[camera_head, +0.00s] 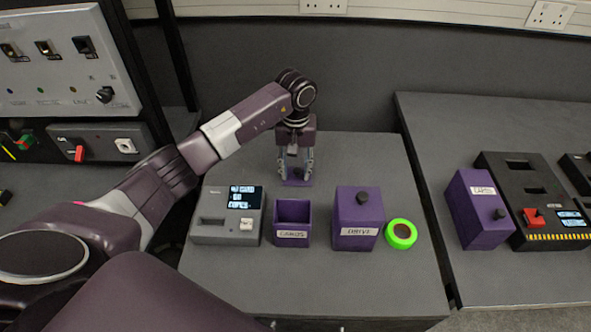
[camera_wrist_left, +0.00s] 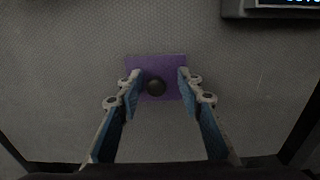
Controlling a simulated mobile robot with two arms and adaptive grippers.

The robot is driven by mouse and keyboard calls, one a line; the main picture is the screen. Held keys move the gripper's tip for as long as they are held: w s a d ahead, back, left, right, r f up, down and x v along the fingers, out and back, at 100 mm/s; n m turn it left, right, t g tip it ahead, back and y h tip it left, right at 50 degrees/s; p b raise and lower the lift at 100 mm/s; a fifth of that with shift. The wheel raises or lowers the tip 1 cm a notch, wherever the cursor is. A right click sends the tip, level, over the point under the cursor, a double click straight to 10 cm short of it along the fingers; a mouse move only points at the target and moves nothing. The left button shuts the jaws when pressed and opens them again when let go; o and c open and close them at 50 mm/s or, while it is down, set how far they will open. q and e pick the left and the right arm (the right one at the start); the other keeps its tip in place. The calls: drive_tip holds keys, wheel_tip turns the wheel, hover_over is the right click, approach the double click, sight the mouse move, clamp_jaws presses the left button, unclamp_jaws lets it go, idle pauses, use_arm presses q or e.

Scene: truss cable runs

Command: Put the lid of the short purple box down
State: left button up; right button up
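The short purple box (camera_head: 292,234) stands open on the middle table, with no lid on it. Its purple lid (camera_head: 296,183) appears to lie flat on the table behind the box. My left gripper (camera_head: 296,170) is right above the lid, pointing down. My right gripper is not in view.
A grey device with a screen (camera_head: 227,215) stands left of the short box. A taller lidded purple box (camera_head: 358,218) and a green roll (camera_head: 401,233) stand to its right. Another purple box (camera_head: 479,209) is on the right table. A wall (camera_head: 350,85) rises behind.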

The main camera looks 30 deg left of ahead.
sight(296, 171)
use_arm(q)
drive_tip(key=shift+r, duration=0.25)
wheel_tip(296, 171, up, 12)
drive_tip(key=b, duration=0.2)
drive_tip(key=shift+f, duration=0.15)
idle(0.4)
